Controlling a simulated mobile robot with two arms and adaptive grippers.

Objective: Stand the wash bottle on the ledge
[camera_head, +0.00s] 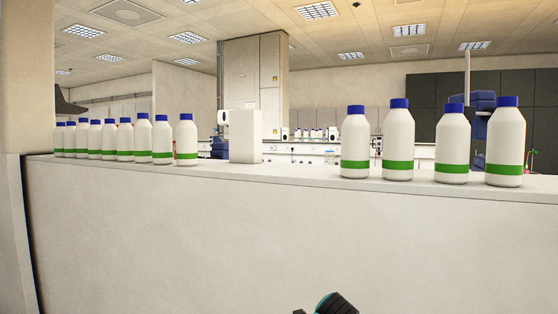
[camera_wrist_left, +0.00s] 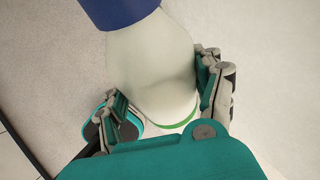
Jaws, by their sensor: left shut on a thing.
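A wash bottle (camera_wrist_left: 152,60), pale white with a blue cap and a green band, is in the left wrist view. My left gripper (camera_wrist_left: 163,88) is shut on it, with a finger on each side of its body. The bottle's lower part is partly hidden by the gripper. The ledge (camera_head: 310,177) is the top of a long pale wall and runs across the head view. The held bottle does not show in the head view. My right gripper is not in view.
Several similar bottles stand on the ledge in a left row (camera_head: 187,140) and a right group (camera_head: 398,145). A white box-like block (camera_head: 245,137) stands between them. Bare ledge shows between the block and the right group. A black and teal part of mine shows at the bottom edge.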

